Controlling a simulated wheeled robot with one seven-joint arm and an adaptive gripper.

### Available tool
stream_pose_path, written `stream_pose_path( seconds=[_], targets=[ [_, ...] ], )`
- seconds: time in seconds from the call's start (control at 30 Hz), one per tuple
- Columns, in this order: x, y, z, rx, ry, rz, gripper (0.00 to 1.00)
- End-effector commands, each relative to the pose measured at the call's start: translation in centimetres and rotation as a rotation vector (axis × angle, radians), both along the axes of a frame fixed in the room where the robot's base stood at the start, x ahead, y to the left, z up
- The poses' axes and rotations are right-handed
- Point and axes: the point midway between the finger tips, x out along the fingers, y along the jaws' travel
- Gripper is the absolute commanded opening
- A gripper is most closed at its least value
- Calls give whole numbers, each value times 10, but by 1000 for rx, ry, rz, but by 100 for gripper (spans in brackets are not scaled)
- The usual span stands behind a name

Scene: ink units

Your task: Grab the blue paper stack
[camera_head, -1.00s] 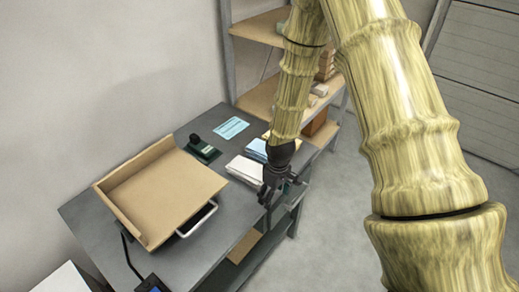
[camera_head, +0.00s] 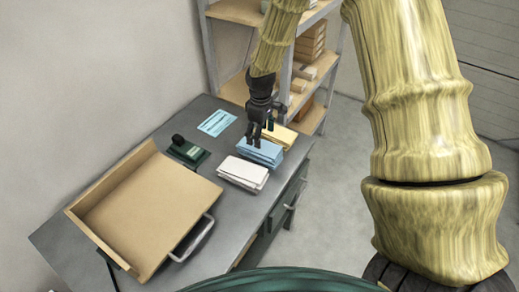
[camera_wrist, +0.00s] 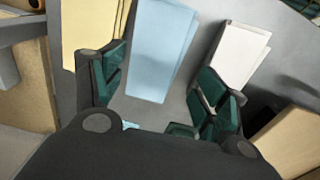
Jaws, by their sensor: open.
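The blue paper stack (camera_head: 261,153) lies on the grey desk between a yellow stack and a white stack. In the head view my gripper (camera_head: 259,137) hangs over its back edge, pointing down. In the wrist view the blue stack (camera_wrist: 158,48) shows between and beyond the two green-padded fingers of my gripper (camera_wrist: 160,95). The fingers are spread open and hold nothing. I cannot tell how high the fingertips are above the stack.
The yellow stack (camera_head: 283,136) and the white stack (camera_head: 243,173) stand close on either side. A dark green stamp (camera_head: 187,150), a light blue sheet (camera_head: 217,122) and a large cardboard tray (camera_head: 145,215) are on the desk (camera_head: 238,225). Shelving (camera_head: 238,90) stands behind.

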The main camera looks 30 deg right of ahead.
Motion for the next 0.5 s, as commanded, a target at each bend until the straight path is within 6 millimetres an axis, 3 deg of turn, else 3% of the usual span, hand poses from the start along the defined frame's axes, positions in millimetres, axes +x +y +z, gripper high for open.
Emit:
stream_pose_path(
  seconds=[0.2, 0.5],
  targets=[
    [1, 1, -21, -1, 1, 2, 73],
    [1, 0, -32, -1, 1, 0, 73]
  ],
)
